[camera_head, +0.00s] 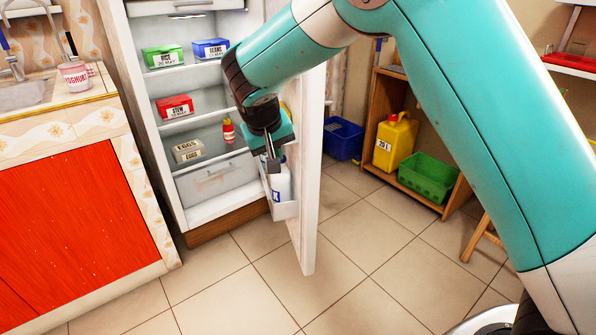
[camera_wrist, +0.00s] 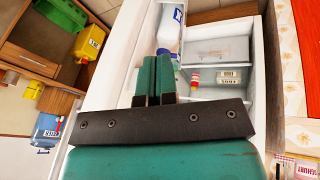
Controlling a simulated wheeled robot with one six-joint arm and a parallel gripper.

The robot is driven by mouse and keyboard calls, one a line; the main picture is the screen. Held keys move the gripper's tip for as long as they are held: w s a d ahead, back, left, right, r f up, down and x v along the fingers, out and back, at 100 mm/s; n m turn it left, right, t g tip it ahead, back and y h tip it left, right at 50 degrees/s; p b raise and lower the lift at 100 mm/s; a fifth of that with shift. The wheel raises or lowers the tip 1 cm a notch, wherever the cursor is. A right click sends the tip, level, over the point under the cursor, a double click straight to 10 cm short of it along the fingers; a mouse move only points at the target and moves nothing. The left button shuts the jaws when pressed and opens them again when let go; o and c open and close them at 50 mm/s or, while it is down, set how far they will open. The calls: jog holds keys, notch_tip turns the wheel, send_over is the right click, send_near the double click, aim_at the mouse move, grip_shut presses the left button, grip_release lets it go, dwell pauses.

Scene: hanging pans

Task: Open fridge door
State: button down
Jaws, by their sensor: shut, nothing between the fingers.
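The fridge (camera_head: 157,85) stands open, with its lit shelves in plain view. The fridge door (camera_head: 309,190) is swung out toward me on the right side of the opening. A white bottle (camera_head: 280,182) stands in the door's lower bin; it also shows in the wrist view (camera_wrist: 168,28). My gripper (camera_head: 271,163) is shut and empty, pointing down at the inner side of the door, in front of the bottle. In the wrist view my gripper's fingers (camera_wrist: 153,75) are together over the door's inside. I cannot tell whether they touch the door.
Boxes, including a green one (camera_head: 163,56) and a red one (camera_head: 175,107), sit on the fridge shelves. A red-fronted counter (camera_head: 80,215) is at left. A wooden shelf (camera_head: 419,195) with a yellow can (camera_head: 395,143) is at right. The tiled floor in front is clear.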

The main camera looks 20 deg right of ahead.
jog(key=shift+w+d+f+m+t+h+b, duration=0.15)
jog(key=shift+w+d+f+m+h, duration=0.3)
jog(key=shift+w+d+f, duration=1.45)
jog(key=shift+w+d+f+m+t+h+b, duration=0.1)
jog(key=shift+w+d+f+m+h, duration=0.65)
jog(key=shift+f, duration=2)
jog(key=shift+w+d+f+t+h+b, duration=0.15)
jog(key=shift+w+d+f+h, duration=0.15)
jog(key=shift+w+d+f, duration=1.75)
jog(key=shift+s+a+f, duration=0.3)
jog(key=shift+s, duration=0.05)
